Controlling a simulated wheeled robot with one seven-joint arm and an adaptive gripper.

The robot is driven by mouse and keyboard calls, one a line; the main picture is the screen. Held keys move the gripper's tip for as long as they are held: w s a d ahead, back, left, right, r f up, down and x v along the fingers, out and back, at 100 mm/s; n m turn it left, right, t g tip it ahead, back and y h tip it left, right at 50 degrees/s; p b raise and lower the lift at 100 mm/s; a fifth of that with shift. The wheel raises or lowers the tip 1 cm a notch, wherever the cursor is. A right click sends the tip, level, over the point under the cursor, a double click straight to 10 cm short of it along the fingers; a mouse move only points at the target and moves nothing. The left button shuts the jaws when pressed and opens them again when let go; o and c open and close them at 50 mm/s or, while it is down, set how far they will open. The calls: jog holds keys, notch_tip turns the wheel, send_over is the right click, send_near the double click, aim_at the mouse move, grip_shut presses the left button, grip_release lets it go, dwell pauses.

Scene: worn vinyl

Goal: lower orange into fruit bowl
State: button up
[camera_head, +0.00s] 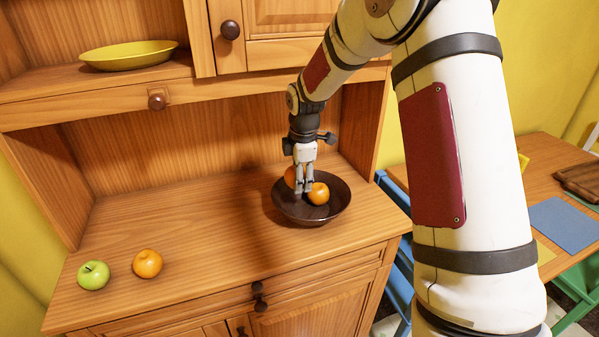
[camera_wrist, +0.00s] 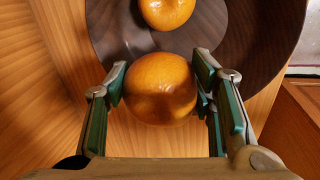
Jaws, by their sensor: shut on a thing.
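The dark fruit bowl (camera_head: 335,212) stands on the wooden counter; its inside also shows in the wrist view (camera_wrist: 245,50). My gripper (camera_head: 303,187) points down over the left part of the bowl. It is shut on an orange (camera_wrist: 160,88), with a finger on each side. In the head view this held orange (camera_head: 290,175) is partly hidden behind the fingers. Another orange (camera_head: 318,193) lies in the bowl, right of the fingers; it shows at the top of the wrist view (camera_wrist: 167,10). Whether the held orange touches the bowl is hidden.
A green apple (camera_head: 93,275) and a third orange (camera_head: 148,263) sit at the counter's front left. A yellow plate (camera_head: 128,55) is on the shelf above. The counter between the fruit and the bowl is clear. A table (camera_head: 548,155) stands at the right.

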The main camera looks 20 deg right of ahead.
aim_at(299, 206)
jog(key=shift+s+b+x, duration=0.15)
jog(key=shift+b+x, duration=0.05)
jog(key=shift+x, duration=0.55)
jog(key=shift+s+b+x, duration=0.15)
jog(key=shift+b+x, duration=0.05)
jog(key=shift+x, duration=0.5)
jog(key=shift+s+b+x, duration=0.25)
jog(key=shift+b+x, duration=0.15)
jog(key=shift+x, duration=0.8)
jog(key=shift+s+b+x, duration=0.25)
jog(key=shift+b+x, duration=0.15)
jog(key=shift+x, duration=0.8)
dwell(0.9)
jog(key=shift+f, duration=0.1)
jog(key=o, duration=1.3)
